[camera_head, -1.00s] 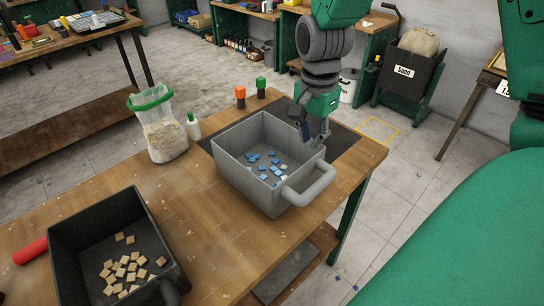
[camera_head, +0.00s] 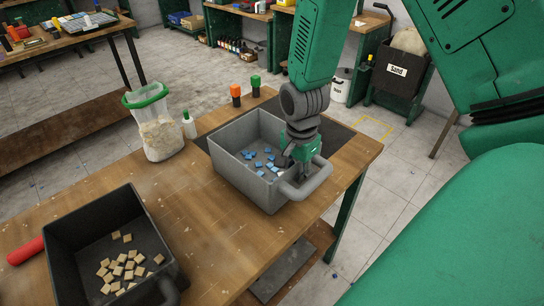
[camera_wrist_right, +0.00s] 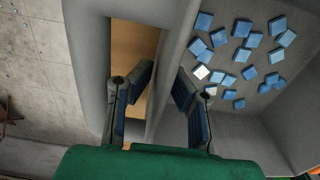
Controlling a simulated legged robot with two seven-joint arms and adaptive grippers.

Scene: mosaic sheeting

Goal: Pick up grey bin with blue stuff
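The grey bin (camera_head: 238,180) stands on the wooden table near its right edge, with blue tiles (camera_head: 265,162) and a white one loose on its floor. Its thick grey handle (camera_head: 312,186) sticks out at the near right. My right gripper (camera_head: 300,163) points down at the bin's handle-side wall. In the right wrist view the right gripper (camera_wrist_right: 164,78) is open, one finger over the gap between handle (camera_wrist_right: 85,60) and wall (camera_wrist_right: 172,50), the other on the inner side. I cannot tell whether the fingers touch the wall. My left gripper is not in view.
A black bin (camera_head: 60,217) with beige tiles stands at the front left, beside a red cylinder (camera_head: 25,251). A green-rimmed bag (camera_head: 158,138), a white bottle (camera_head: 189,127) and orange-capped (camera_head: 236,95) and green-capped (camera_head: 256,87) bottles stand around the grey bin. The table is clear between the bins.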

